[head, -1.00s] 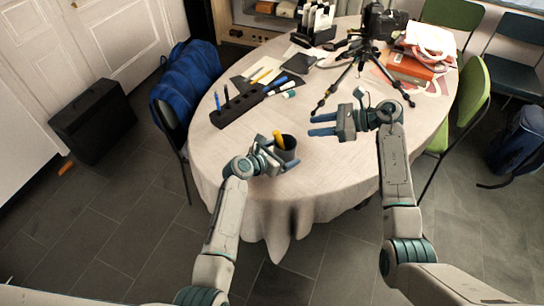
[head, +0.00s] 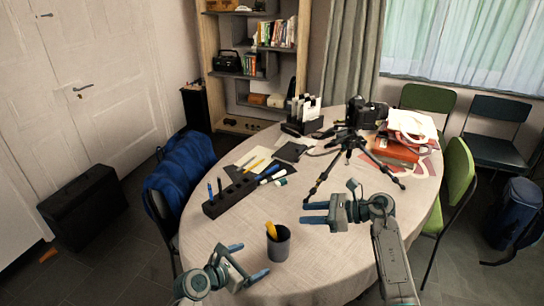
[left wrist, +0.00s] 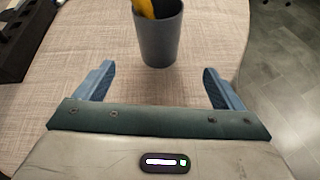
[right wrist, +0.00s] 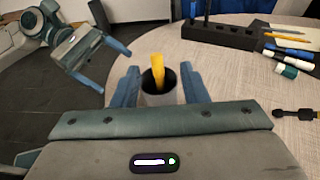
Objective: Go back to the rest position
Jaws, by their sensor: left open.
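My left gripper (head: 248,262) is open and empty, just left of a dark grey cup (head: 279,244) that stands upright on the table (head: 225,232). A yellow item (head: 271,230) stands in the cup. In the left wrist view the cup (left wrist: 158,38) is ahead of the spread fingers (left wrist: 160,88), apart from them. My right gripper (head: 314,213) is open and empty over the table, right of the cup. In the right wrist view its fingers (right wrist: 158,85) are apart, with the cup (right wrist: 158,92) visible beyond and between them.
A black pen holder (head: 230,194), pens and papers lie behind the cup. A tripod with a camera (head: 352,138) stands behind my right gripper, with a red box (head: 395,150) beside it. Chairs stand around the table, one with a blue jacket (head: 182,170). A black case (head: 82,204) is on the floor.

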